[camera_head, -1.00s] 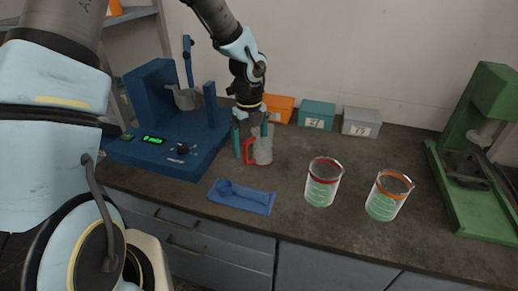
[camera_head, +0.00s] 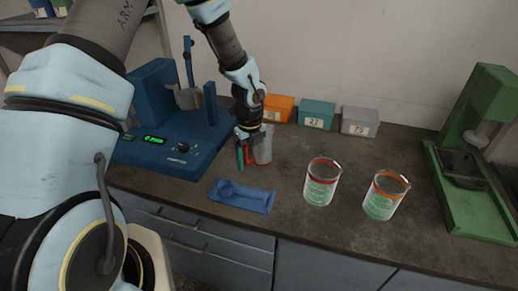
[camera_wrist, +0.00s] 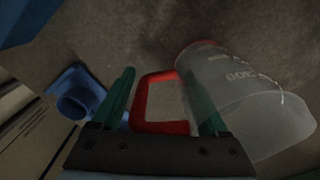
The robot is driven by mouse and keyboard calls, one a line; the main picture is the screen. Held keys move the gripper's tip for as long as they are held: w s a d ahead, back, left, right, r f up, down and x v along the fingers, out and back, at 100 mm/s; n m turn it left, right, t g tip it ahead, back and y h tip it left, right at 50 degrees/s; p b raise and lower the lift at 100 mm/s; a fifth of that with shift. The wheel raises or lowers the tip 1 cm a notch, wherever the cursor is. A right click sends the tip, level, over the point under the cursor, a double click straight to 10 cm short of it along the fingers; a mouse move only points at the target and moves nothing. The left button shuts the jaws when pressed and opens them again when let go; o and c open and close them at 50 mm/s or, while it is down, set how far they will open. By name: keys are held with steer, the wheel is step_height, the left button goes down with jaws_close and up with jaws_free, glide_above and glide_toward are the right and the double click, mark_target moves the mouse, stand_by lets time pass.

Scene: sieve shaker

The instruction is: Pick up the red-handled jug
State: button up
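The red-handled jug (camera_head: 264,152) stands on the dark bench, clear-walled, with its red handle facing left in the head view. In the wrist view the jug's clear body (camera_wrist: 245,100) lies at the right and its red handle (camera_wrist: 142,101) shows between my two green fingers. My gripper (camera_head: 244,160) points down at the handle side of the jug. Its fingers (camera_wrist: 160,98) are spread apart, one on each side of the handle. The right finger overlaps the jug's wall in the wrist view; I cannot tell whether it touches.
A blue machine (camera_head: 170,160) with a green display stands left of the jug. A blue tray (camera_head: 243,197) lies in front. Two beakers, red-banded (camera_head: 321,183) and orange-banded (camera_head: 384,196), stand to the right. Orange, teal and grey boxes (camera_head: 359,122) line the wall; a green press (camera_head: 478,170) is far right.

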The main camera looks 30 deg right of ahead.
jaws_close()
stand_by(0.4)
